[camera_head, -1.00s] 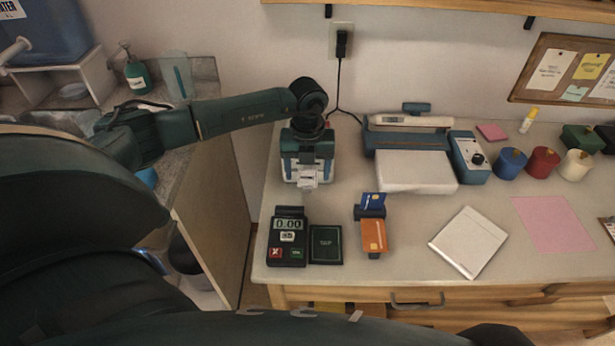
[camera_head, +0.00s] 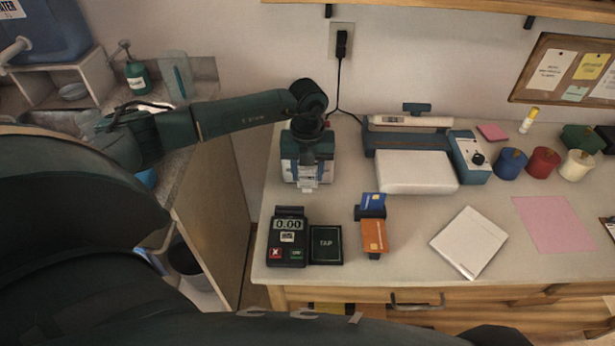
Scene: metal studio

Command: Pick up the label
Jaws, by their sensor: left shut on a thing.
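My left gripper (camera_head: 308,172) hangs at the left end of the desk, behind the card terminal. It is shut on a small white label (camera_head: 308,184), of which only a pale lower part shows below the fingers. A white and dark box-like body shows right around the gripper, and I cannot tell how much of it is my own gripper. Whether the label touches anything beneath it is hidden. My right gripper is not in view.
The card terminal (camera_head: 287,240) and a black TAP pad (camera_head: 326,245) stand in front. A card holder with an orange card (camera_head: 374,236) and a blue card (camera_head: 373,200) is right of them. The laminator-like machine (camera_head: 415,165) stands behind. A white square (camera_head: 469,242) lies right.

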